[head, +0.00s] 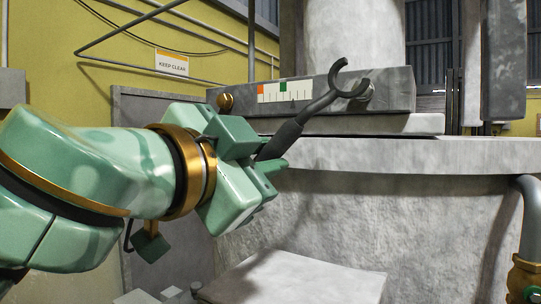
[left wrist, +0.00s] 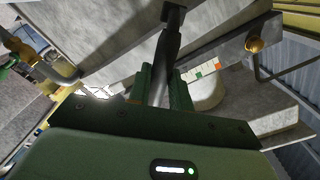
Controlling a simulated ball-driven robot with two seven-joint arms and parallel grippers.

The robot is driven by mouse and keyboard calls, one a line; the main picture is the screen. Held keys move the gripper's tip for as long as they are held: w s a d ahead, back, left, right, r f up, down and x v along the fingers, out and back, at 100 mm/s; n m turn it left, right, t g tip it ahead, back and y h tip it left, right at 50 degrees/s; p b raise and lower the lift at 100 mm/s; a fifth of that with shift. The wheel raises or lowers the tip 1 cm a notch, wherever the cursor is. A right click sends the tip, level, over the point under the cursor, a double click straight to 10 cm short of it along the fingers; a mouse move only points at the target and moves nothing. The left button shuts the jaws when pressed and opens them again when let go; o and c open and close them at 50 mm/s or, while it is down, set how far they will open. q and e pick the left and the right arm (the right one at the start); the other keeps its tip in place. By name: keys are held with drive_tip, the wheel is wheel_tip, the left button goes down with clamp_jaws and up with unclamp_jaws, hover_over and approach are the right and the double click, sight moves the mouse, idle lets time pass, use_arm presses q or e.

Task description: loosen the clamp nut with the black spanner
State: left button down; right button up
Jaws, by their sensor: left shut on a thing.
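The black spanner (head: 318,107) is held by its handle in my left gripper (head: 272,164) and points up and to the right. Its open, hook-shaped jaw is at the upper end, in front of the grey beam. My right gripper is not seen.
The grey beam (head: 398,91) carries a white scale (head: 300,91) with orange and green marks, and a brass knob (head: 225,102). Below is a wide stone-like ledge (head: 440,153). A pipe with a brass fitting (head: 526,272) stands at right. A pale block (head: 290,280) lies below.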

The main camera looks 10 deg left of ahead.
use_arm(q)
drive_tip(key=shift+s, duration=0.15)
drive_tip(key=shift+a, duration=0.1)
drive_tip(key=x, duration=0.5)
drive_tip(key=shift+f+b, duration=0.1)
drive_tip(key=shift+b, duration=0.3)
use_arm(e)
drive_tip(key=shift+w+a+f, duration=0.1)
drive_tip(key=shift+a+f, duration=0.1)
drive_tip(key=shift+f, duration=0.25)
use_arm(q)
drive_tip(key=shift+a, duration=0.1)
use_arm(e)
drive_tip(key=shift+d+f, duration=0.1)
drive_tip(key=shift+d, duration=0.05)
